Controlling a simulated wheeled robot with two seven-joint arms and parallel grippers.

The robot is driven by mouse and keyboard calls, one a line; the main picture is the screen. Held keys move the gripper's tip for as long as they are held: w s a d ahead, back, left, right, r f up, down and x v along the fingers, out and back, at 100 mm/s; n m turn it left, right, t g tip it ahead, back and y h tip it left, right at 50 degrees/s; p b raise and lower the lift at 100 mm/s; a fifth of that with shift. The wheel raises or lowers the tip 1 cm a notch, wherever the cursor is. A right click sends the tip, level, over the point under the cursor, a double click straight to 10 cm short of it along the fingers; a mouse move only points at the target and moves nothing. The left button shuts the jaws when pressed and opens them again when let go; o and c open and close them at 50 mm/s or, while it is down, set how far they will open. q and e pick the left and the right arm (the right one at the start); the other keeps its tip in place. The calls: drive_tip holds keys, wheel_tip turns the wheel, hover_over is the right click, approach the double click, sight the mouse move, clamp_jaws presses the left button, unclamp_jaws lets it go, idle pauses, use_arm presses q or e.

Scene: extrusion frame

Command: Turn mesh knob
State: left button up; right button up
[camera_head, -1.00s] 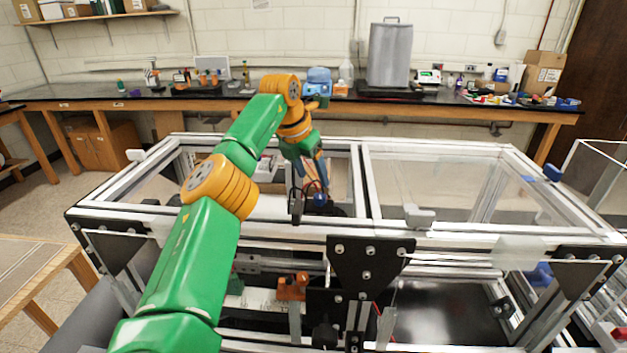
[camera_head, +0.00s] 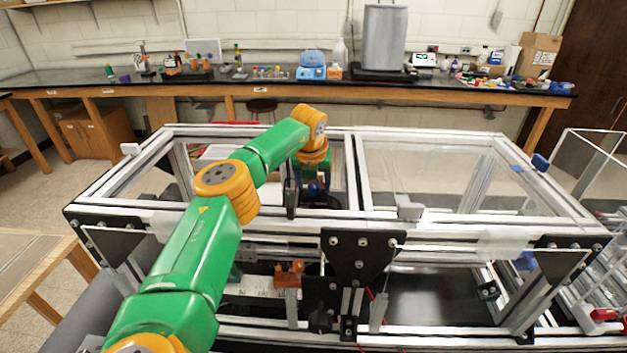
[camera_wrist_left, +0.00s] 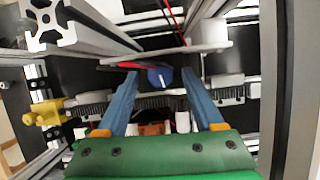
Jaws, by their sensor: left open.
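The mesh knob is the blue, faceted knob (camera_wrist_left: 160,78) in the left wrist view, against dark parts inside the frame. My left gripper (camera_wrist_left: 158,88) is open, with one blue finger on each side of the knob in that picture. I cannot tell whether the fingertips are level with the knob or short of it; no contact is visible. In the head view my left gripper (camera_head: 313,188) points down inside the left opening of the extrusion frame (camera_head: 255,221), and its fingertips and the knob are hard to tell apart. My right gripper is not in view.
In the left wrist view, toothed racks (camera_wrist_left: 88,105) run beside the fingers and a silver extrusion (camera_wrist_left: 75,35) crosses at upper left. A black upright plate (camera_head: 291,200) stands close to the gripper in the head view. The right opening (camera_head: 450,185) holds no arm.

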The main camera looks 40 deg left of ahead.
use_arm(q)
drive_tip(key=shift+d, duration=0.1)
drive_tip(key=c, duration=0.3)
drive_tip(key=shift+s+r, duration=0.1)
clamp_jaws()
drive_tip(key=m, duration=0.1)
drive_tip(key=m+h, duration=0.1)
drive_tip(key=m, duration=0.2)
drive_tip(key=shift+a+m+t, duration=0.25)
drive_tip(key=shift+m+t, duration=0.05)
drive_tip(key=shift+t, duration=0.1)
drive_tip(key=shift+o, duration=1.5)
unclamp_jaws()
drive_tip(key=a+b+v, duration=0.1)
drive_tip(key=b+v, duration=0.1)
drive_tip(key=v, duration=0.5)
drive_tip(key=shift+d, duration=0.35)
